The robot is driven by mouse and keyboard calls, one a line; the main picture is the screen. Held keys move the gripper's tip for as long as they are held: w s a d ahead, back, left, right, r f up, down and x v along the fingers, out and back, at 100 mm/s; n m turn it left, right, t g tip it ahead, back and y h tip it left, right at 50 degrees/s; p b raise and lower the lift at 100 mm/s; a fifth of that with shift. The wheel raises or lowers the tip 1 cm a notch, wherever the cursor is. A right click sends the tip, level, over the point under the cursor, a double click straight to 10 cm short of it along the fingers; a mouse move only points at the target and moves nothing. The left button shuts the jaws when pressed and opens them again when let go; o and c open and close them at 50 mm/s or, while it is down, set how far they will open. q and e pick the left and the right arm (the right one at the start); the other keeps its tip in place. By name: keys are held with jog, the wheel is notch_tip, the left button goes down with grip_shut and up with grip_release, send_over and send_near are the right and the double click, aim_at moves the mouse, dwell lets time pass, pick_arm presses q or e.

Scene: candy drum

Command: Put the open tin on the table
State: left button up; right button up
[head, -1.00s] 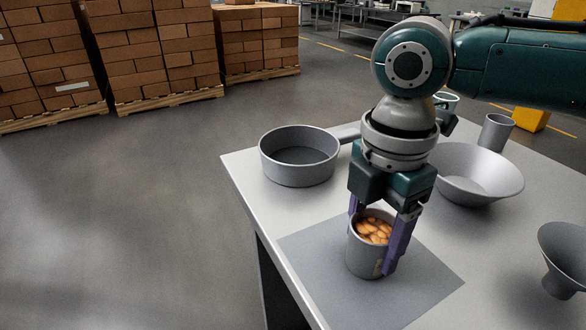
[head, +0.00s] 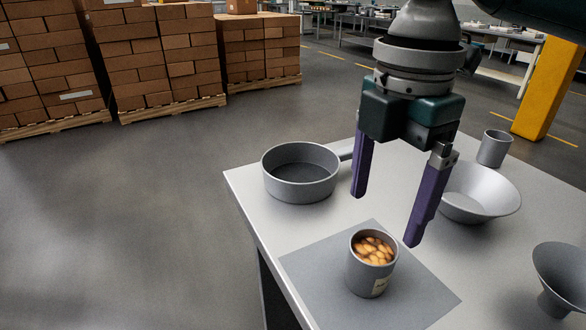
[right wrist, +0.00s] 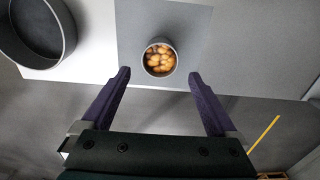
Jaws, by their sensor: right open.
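The open tin (head: 363,281) is a grey cylinder with a pale label, filled with orange-brown candies. It stands upright on the grey mat (head: 318,277) on the light table (head: 250,191). It also shows from above in the right wrist view (right wrist: 161,58), beyond the fingertips. My right gripper (head: 386,220) is open and empty, with its purple fingers raised above and behind the tin, apart from it. The right gripper's fingers also show in the right wrist view (right wrist: 158,75). My left gripper is not in view.
A grey pan (head: 300,188) stands at the table's left back and shows in the right wrist view (right wrist: 66,34). A wide bowl (head: 482,194), a cup (head: 494,149) and a funnel-like vessel (head: 563,277) stand on the right. Stacked boxes (head: 170,60) stand on the floor behind.

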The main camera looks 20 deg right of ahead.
jog(key=s+a+f+m+t, duration=0.1)
jog(key=s+a+f+m, duration=0.1)
jog(key=s+a+m, duration=0.1)
jog(key=s+a+f+m+t+y, duration=0.1)
jog(key=s+a+f+m, duration=0.1)
jog(key=s+m, duration=0.2)
jog(key=s+a+f+m+t+y, duration=0.1)
jog(key=s+a+f+m, duration=0.1)
jog(key=s+a+m, duration=0.1)
jog(key=shift+s+a+m, duration=0.35)
jog(key=shift+s+m, duration=0.35)
jog(key=shift+m, duration=0.2)
jog(key=s+d+m, duration=0.1)
jog(key=s+d+m+h, duration=0.1)
jog(key=d+m, duration=0.1)
jog(key=s+d+m, duration=0.1)
jog(key=s+d, duration=0.1)
jog(key=shift+s+f+m+t+h, duration=0.1)
jog(key=shift+f+m+t+h, duration=0.15)
jog(key=shift+m+t+h, duration=0.05)
jog(key=shift+s+d+m, duration=0.2)
jog(key=shift+d+m, duration=0.1)
jog(key=shift+d, duration=0.1)
notch_tip(320, 180, up, 50)
jog(key=p, duration=5)
